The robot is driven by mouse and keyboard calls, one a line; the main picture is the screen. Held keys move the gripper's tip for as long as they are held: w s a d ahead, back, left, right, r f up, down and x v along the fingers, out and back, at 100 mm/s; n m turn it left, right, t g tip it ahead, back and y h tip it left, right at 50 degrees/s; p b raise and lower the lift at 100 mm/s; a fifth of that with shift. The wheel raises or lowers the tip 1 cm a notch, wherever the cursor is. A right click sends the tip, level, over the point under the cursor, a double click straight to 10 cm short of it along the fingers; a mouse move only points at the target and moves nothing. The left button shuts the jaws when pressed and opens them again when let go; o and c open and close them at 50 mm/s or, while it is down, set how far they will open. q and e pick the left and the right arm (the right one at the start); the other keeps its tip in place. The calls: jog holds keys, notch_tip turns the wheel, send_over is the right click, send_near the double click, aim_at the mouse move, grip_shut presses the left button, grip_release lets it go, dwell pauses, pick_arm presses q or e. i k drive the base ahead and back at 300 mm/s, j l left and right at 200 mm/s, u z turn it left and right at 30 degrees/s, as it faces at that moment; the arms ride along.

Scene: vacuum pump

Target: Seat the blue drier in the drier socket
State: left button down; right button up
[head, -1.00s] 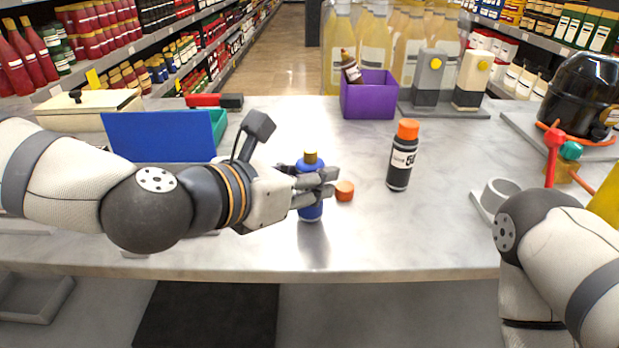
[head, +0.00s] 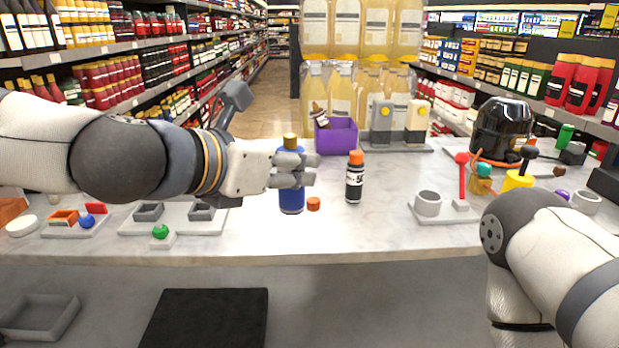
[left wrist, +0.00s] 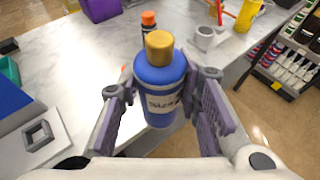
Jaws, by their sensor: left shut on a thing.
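The blue drier (head: 291,192) is a blue bottle with a gold cap. My left gripper (head: 300,168) is shut around its upper body. In the left wrist view the drier (left wrist: 160,95) stands between the two fingers, its pale label partly showing. The drier is roughly upright over the front of the table; I cannot tell whether its base touches the surface. A round grey open cup on a flat plate (head: 428,203), which looks like the drier socket, is to the right and empty. It also shows in the left wrist view (left wrist: 204,41). My right gripper is out of view.
A black bottle with an orange cap (head: 354,183) stands between the drier and the cup. A small orange cap (head: 313,204) lies beside the drier. A red lever (head: 462,178) rises next to the cup. A purple bin (head: 337,138) is behind. My right arm covers the right front.

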aim_at(427, 210)
jog(key=i+l, duration=0.1)
jog(key=l, duration=0.4)
jog(key=i+l, duration=0.1)
jog(key=l, duration=0.85)
jog(key=i, duration=0.05)
